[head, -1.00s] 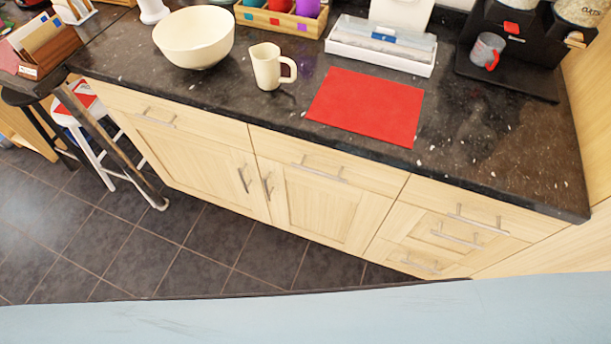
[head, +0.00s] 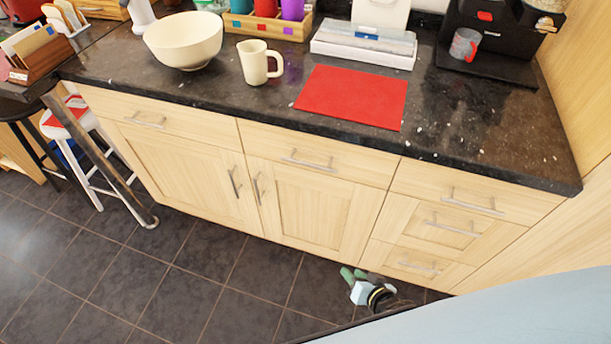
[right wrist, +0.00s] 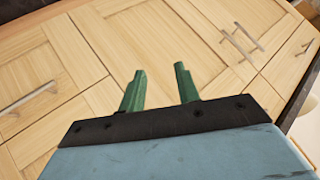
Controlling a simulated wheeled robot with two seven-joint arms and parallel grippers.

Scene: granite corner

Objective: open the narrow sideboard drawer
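The pale wood sideboard has a row of top drawers: a left drawer (head: 190,130), a middle drawer (head: 350,175) and a right drawer (head: 530,205). Each is shut and has a metal bar handle. Below the right drawer are two more shut drawer fronts, a middle one (head: 400,218) and a bottom one (head: 385,255). I cannot tell which is meant by narrow. My right gripper (head: 352,273) is low before the right-hand fronts, apart from the handles. In the right wrist view its green fingers (right wrist: 160,90) are apart and empty, facing wood fronts. My left gripper is not in view.
The dark granite top (head: 490,155) overhangs the fronts. On it are a red mat (head: 350,97), a cream mug (head: 256,65) and a bowl (head: 183,42). A stool (head: 85,125) stands at the left. The tiled floor (head: 210,270) before the sideboard is clear.

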